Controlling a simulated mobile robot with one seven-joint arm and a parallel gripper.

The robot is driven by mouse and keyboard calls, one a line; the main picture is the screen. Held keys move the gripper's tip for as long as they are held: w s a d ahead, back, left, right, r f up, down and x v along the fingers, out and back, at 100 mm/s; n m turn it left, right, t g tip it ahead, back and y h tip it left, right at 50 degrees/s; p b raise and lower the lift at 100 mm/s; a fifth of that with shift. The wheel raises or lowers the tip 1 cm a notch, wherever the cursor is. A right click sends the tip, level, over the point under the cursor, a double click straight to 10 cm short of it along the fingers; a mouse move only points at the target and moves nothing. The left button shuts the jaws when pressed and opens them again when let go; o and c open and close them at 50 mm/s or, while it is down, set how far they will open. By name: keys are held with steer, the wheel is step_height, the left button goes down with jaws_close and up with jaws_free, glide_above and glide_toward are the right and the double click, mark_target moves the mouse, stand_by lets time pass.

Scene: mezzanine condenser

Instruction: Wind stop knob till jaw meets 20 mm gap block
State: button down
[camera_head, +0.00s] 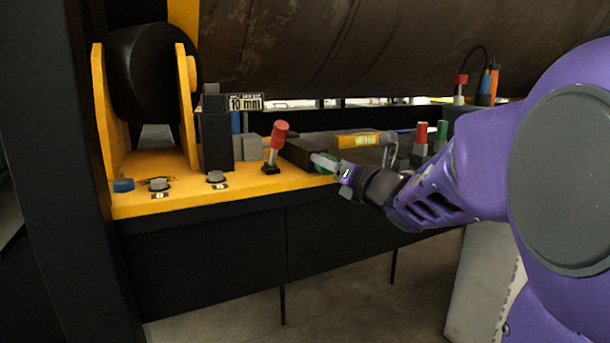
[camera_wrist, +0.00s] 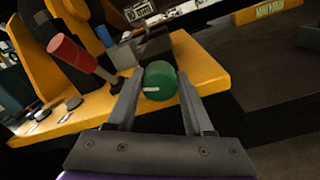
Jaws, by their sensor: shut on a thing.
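The stop knob is round and green with a white mark, and shows in the wrist view (camera_wrist: 161,78) at the front edge of the yellow bench. My gripper (camera_head: 326,163) is shut on it, one finger on each side, and the fingers also show in the wrist view (camera_wrist: 158,92). Fingers hide part of the knob in the head view. A dark block (camera_head: 300,153) lies just behind the knob. A small grey block (camera_head: 251,147) stands by a black upright (camera_head: 216,142); I cannot tell which is the jaw or gap block. The sign (camera_head: 245,102) reads 10 mm.
A red-handled lever (camera_head: 276,143) stands close to the left of my gripper. A large roller (camera_head: 150,75) is at the left.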

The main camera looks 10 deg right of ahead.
steer(key=shift+m, duration=0.4)
steer(key=shift+c, duration=1.4)
jaws_free()
